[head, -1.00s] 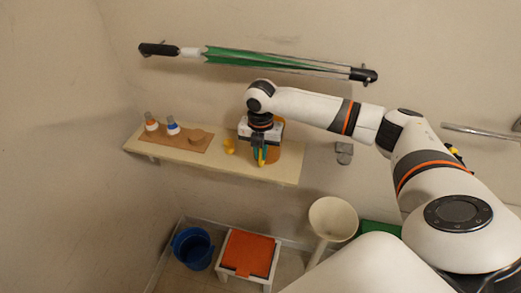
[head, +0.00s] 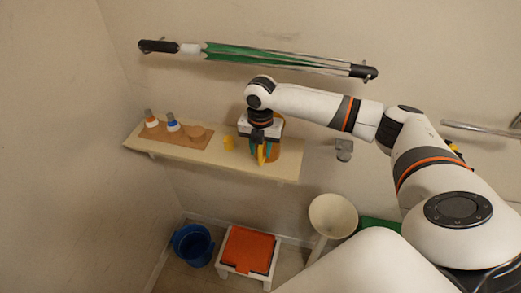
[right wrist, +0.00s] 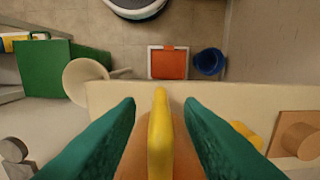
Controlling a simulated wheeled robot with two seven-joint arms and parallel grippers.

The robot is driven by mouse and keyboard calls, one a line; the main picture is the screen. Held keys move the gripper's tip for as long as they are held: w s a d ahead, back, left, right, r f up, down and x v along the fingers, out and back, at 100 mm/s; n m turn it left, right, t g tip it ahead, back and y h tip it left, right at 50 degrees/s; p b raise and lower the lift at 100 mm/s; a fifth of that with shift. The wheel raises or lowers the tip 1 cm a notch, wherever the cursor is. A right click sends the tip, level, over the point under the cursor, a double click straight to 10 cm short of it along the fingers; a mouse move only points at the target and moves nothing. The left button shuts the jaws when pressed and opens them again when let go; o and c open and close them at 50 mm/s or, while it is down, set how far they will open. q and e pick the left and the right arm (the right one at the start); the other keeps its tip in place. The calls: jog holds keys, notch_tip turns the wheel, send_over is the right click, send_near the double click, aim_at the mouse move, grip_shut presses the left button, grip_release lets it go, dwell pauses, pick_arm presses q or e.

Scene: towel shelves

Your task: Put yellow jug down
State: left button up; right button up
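Only a narrow yellow part of the jug (right wrist: 159,135) shows in the right wrist view, and the rest is hard to make out. My right gripper (head: 262,157) has green fingers, one on each side of this yellow part. In the right wrist view the fingers (right wrist: 159,103) stand apart with a gap on both sides, so the gripper is open around the jug. My left gripper is not in view.
A small yellow object (head: 229,144) stands left of the jug. Below are a blue bucket (head: 193,246), an orange-topped stool (head: 248,251) and a cream basin (head: 333,214).

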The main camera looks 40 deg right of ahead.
notch_tip(320, 180, up, 11)
jog(key=b, duration=0.2)
jog(key=shift+r+b, duration=0.2)
jog(key=shift+b, duration=0.15)
jog(key=shift+a+f, duration=0.1)
